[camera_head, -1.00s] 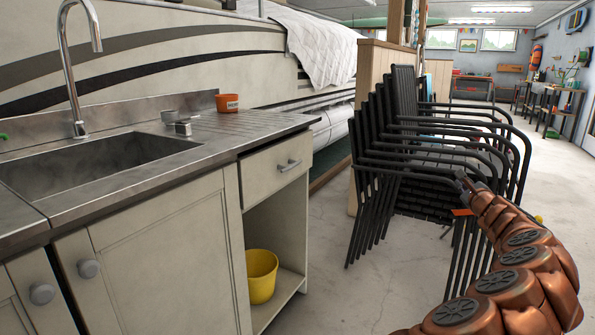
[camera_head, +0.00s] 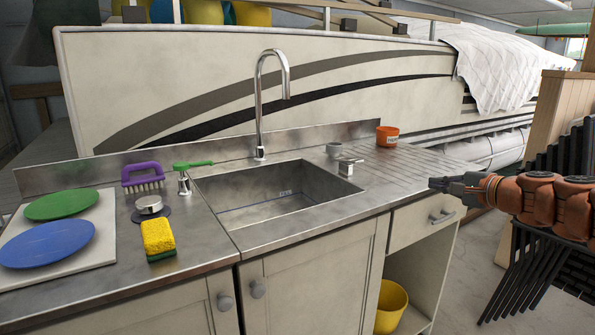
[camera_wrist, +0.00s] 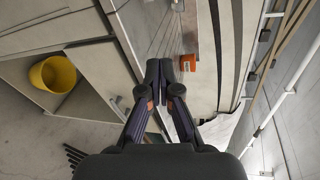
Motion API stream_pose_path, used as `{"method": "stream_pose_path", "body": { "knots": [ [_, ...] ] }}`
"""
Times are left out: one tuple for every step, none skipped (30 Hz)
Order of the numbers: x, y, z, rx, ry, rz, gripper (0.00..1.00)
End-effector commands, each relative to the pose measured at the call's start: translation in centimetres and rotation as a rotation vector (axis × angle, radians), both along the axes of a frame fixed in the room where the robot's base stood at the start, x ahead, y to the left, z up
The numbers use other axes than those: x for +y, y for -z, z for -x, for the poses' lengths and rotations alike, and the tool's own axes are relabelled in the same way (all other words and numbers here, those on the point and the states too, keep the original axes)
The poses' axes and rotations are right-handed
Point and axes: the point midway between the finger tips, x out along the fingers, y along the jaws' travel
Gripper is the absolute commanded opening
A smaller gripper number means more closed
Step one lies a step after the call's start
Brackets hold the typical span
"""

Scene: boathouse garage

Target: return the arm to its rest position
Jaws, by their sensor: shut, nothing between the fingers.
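My gripper (camera_head: 440,184) is at the right of the head view, at the end of my copper-coloured arm. It points left toward the right end of the steel counter and appears level with or a little above it. In the wrist view the two fingers of my gripper (camera_wrist: 159,70) meet at their tips, shut with nothing between them. The orange cup (camera_wrist: 187,63) shows just beyond the fingertips in that view, apart from them as far as I can tell.
The counter (camera_head: 330,222) has a sink (camera_head: 270,190), a tall faucet (camera_head: 260,100), the orange cup (camera_head: 387,136), a sponge (camera_head: 158,236), a purple brush (camera_head: 142,176) and plates (camera_head: 48,243). A yellow bucket (camera_head: 391,305) sits below. Stacked black chairs (camera_head: 540,255) stand at right.

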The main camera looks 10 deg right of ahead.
Motion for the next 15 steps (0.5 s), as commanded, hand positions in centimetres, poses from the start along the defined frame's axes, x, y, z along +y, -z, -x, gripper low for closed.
{"method": "stream_pose_path", "body": {
  "knots": [
    [3.5,-1.7,0.4,0.019,-0.071,0.043,0.00],
    [5.2,-2.0,0.8,0.031,-0.109,0.070,0.00],
    [7.6,-2.3,1.3,0.048,-0.160,0.108,0.00],
    [9.3,-2.4,1.8,0.062,-0.199,0.136,0.00],
    [11.0,-2.5,2.4,0.076,-0.238,0.163,0.00],
    [13.4,-2.7,3.3,0.097,-0.296,0.204,0.00],
    [15.1,-2.8,4.2,0.113,-0.338,0.237,0.00],
    [16.7,-2.9,5.1,0.128,-0.381,0.269,0.00],
    [18.8,-2.8,6.3,0.152,-0.438,0.314,0.00],
    [20.2,-2.7,7.4,0.172,-0.481,0.349,0.00],
    [21.7,-2.7,8.6,0.190,-0.525,0.384,0.00],
    [23.3,-2.6,10.3,0.216,-0.581,0.433,0.00],
    [24.4,-2.4,11.6,0.236,-0.623,0.469,0.00],
    [25.4,-2.2,12.9,0.258,-0.665,0.502,0.00],
    [26.5,-1.9,14.7,0.288,-0.717,0.550,0.00]
  ]
}}
